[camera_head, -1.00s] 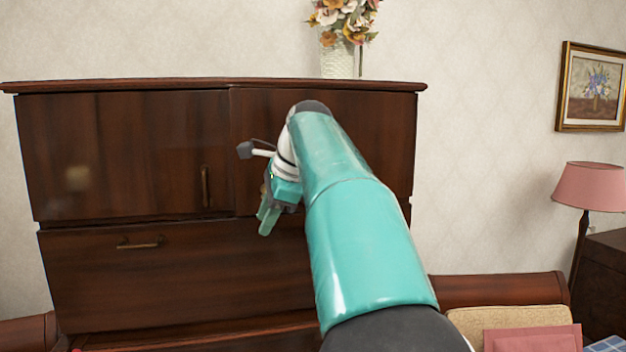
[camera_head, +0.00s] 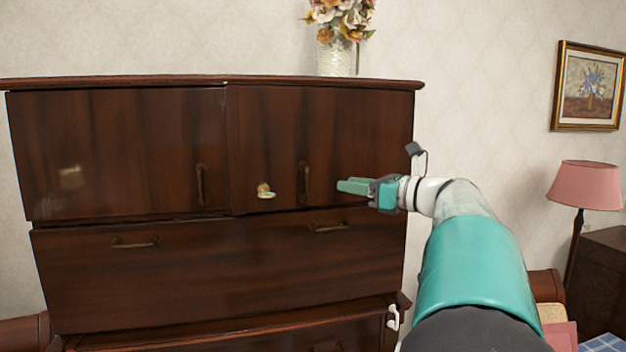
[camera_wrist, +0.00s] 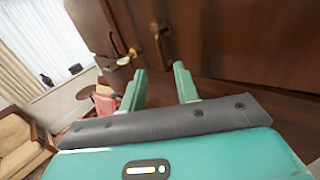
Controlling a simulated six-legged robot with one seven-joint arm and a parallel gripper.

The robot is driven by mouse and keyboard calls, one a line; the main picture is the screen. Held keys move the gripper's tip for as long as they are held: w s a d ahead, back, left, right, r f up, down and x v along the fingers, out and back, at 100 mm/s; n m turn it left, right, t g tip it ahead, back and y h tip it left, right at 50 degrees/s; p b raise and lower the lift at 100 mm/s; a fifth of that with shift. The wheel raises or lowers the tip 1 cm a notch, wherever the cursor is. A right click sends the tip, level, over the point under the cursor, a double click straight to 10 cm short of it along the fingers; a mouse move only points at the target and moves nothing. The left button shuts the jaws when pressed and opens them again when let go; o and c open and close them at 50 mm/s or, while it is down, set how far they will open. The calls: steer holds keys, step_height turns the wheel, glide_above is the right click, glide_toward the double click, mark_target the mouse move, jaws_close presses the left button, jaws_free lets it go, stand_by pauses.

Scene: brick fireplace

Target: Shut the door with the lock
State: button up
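The dark wooden cabinet (camera_head: 130,120) has two upper doors. The left door (camera_head: 110,150) and the right door (camera_head: 350,120) look nearly flush, but I cannot tell whether either is fully shut. A small brass lock-like piece with a pale rounded end (camera_head: 265,190) sits on the right door; it also shows in the wrist view (camera_wrist: 122,60). A vertical brass handle (camera_head: 304,182) is to its right, also seen in the wrist view (camera_wrist: 162,42). My gripper (camera_head: 345,186) is open and empty, right of this handle. In the wrist view its two fingertips (camera_wrist: 160,72) stand apart near the door.
Wide drawers (camera_head: 200,270) lie below the doors. A white vase with flowers (camera_head: 335,58) stands on the cabinet top. A pink lamp (camera_head: 585,185) stands at the right. In the wrist view an armchair (camera_wrist: 20,140) is at the left.

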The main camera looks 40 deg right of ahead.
mark_target(309, 178)
steer(key=x, duration=1.1)
steer(key=shift+s+a, duration=0.1)
jaws_close()
